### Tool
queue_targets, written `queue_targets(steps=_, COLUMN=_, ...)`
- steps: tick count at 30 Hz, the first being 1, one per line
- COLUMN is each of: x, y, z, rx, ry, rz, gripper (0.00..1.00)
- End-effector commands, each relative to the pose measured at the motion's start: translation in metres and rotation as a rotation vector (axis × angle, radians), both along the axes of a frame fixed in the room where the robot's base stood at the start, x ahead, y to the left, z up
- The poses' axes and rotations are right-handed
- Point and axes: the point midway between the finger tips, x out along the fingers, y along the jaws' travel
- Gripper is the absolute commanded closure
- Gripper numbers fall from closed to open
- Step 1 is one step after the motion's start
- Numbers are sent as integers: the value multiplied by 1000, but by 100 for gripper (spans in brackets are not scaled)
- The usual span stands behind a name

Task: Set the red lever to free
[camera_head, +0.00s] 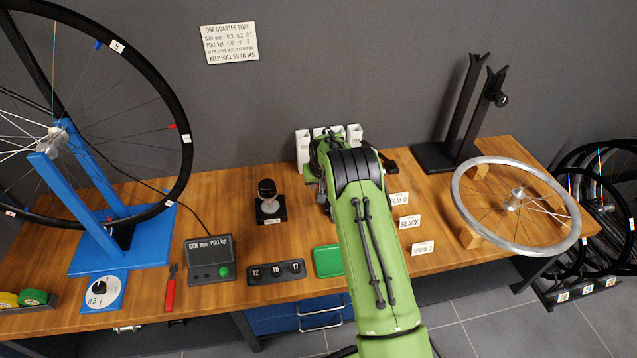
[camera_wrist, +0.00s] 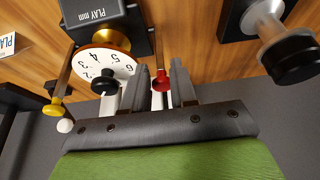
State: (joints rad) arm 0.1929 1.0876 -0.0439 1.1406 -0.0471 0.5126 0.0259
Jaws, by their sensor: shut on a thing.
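The red lever (camera_wrist: 160,82) shows in the wrist view as a red knob on a thin stem, between the two grey fingers of my gripper (camera_wrist: 160,73). My gripper is shut on it near the knob. The stem's far end runs up beside the dial. A white dial with numbers (camera_wrist: 112,62) and a black pointer knob (camera_wrist: 104,85) stands just left of the fingers, below a black box marked PLAY mm (camera_wrist: 97,17). In the head view my green arm hides the lever and my gripper.
A yellow-ended lever (camera_wrist: 54,107) is left of the dial. A black and silver knob on a stand (camera_head: 268,201) is left of my arm. A wheel (camera_head: 515,205) lies at right; small cards (camera_head: 409,222) stand between. A blue truing stand (camera_head: 125,245) fills the left.

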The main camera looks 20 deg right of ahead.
Motion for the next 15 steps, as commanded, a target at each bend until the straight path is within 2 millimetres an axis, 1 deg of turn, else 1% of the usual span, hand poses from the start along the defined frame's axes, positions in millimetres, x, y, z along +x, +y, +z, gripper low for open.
queue_targets(steps=1, x=-6, y=1, z=-9, rx=5, ry=25, rz=0, gripper=100)
queue_targets(steps=11, x=-6, y=1, z=-9, rx=5, ry=25, rz=0, gripper=100)
queue_targets(steps=12, x=-6, y=1, z=-9, rx=5, ry=25, rz=0, gripper=71)
queue_targets(steps=14, x=-6, y=1, z=-9, rx=5, ry=25, rz=0, gripper=62)
queue_targets(steps=15, x=-5, y=1, z=-8, rx=4, ry=22, rz=0, gripper=56)
